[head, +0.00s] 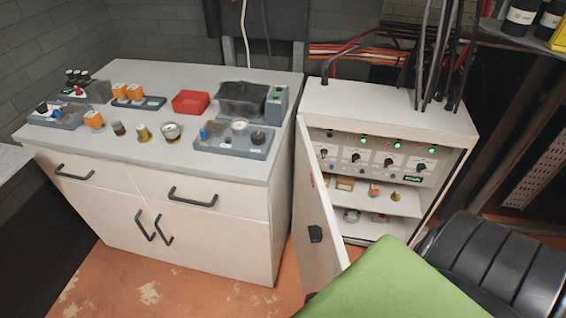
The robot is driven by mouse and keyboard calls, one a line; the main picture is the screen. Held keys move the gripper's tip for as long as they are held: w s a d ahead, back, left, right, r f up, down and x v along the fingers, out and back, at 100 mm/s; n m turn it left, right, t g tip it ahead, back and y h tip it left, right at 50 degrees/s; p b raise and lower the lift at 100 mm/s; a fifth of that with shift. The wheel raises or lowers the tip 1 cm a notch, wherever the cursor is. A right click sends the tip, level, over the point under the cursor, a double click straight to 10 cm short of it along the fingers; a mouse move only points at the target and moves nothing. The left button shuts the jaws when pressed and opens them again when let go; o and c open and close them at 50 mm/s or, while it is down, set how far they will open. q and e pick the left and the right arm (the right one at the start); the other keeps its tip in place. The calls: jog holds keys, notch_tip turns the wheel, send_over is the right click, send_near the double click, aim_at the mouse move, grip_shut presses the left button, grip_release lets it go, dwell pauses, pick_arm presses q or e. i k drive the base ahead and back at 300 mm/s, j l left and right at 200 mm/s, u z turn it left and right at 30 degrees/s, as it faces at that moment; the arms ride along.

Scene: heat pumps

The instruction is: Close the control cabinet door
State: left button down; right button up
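The control cabinet (385,107) is a white box standing right of the workbench. Its front is open and shows a panel with knobs and several green lights, above shelves with small parts. The cabinet door (312,205) is hinged on the cabinet's left side and stands wide open, swung out toward me. The door's lower free corner is hidden behind a green surface. Neither of my grippers is in view.
A green flat surface (395,285) and a black ribbed, padded shape (490,262) fill the lower right, in front of the cabinet. The white workbench (240,225) with parts on top stands left of the door. Dark cables (437,50) rise from the cabinet top.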

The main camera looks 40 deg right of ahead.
aim_at(318, 264)
jog(key=j+z, duration=0.1)
jog(key=z, duration=0.35)
jog(key=j+z, duration=0.1)
jog(key=z, duration=0.3)
jog(key=j+z, duration=0.1)
jog(key=z, duration=0.35)
jog(key=j+z, duration=0.15)
jog(key=z, duration=0.25)
